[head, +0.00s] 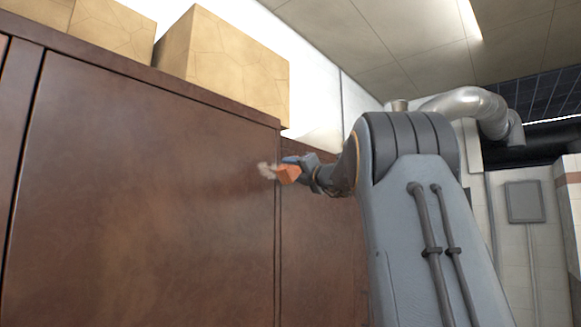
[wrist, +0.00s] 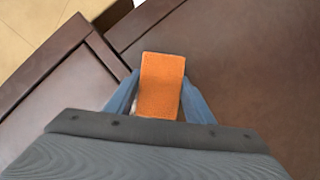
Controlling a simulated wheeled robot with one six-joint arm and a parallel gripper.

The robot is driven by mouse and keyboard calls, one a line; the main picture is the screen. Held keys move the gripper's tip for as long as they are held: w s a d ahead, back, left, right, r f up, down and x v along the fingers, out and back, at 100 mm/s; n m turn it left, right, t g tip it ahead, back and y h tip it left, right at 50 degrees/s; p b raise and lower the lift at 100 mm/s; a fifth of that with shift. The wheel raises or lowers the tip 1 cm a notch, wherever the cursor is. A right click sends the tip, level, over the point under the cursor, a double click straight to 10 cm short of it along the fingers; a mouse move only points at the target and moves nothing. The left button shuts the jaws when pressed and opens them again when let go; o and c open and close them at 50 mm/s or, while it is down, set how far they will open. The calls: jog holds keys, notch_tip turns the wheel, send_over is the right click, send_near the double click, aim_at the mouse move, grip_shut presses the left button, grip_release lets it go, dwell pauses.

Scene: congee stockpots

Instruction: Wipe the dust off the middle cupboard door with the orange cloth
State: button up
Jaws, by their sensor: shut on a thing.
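My gripper (head: 300,168) is shut on the orange cloth (head: 288,174), up by the right edge of a wide brown cupboard door (head: 130,190). This looks like the middle door. A small whitish puff or patch of dust (head: 265,170) shows just left of the cloth, and a faint pale haze spreads over the door nearby. In the wrist view the orange cloth (wrist: 161,85) sits between the blue fingers of my gripper (wrist: 158,98), with brown door surface (wrist: 255,60) behind it. I cannot tell for sure whether the cloth touches the door.
Cardboard boxes (head: 225,65) stand on top of the cupboard. Another brown cupboard section (head: 322,250) lies right of the door, behind my arm. A silver duct (head: 470,103) and a grey wall box (head: 524,201) are at the far right.

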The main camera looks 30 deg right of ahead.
aim_at(271, 165)
jog(key=shift+w+d, duration=0.2)
jog(key=shift+d, duration=0.4)
jog(key=shift+a, duration=0.15)
jog(key=shift+s+a+f, duration=0.1)
jog(key=shift+a, duration=0.1)
jog(key=shift+s+a+b, duration=0.45)
jog(key=shift+a+b, duration=0.25)
jog(key=shift+a, duration=0.65)
jog(key=shift+s+a+b, duration=0.5)
jog(key=shift+a+b, duration=0.2)
jog(key=shift+a, duration=0.7)
jog(key=shift+s+a+b, duration=0.45)
jog(key=shift+a+b, duration=0.25)
jog(key=shift+a, duration=0.65)
jog(key=shift+s+a+b, duration=0.35)
jog(key=shift+a, duration=0.45)
jog(key=shift+s+a+b, duration=0.3)
jog(key=shift+s+a, duration=0.05)
jog(key=shift+a, duration=0.5)
jog(key=shift+s+a+b, duration=0.35)
jog(key=shift+a, duration=0.45)
jog(key=shift+d, duration=0.1)
jog(key=s+d, duration=0.2)
jog(key=s, duration=0.3)
jog(key=shift+s+p, duration=0.3)
jog(key=shift+s, duration=0.05)
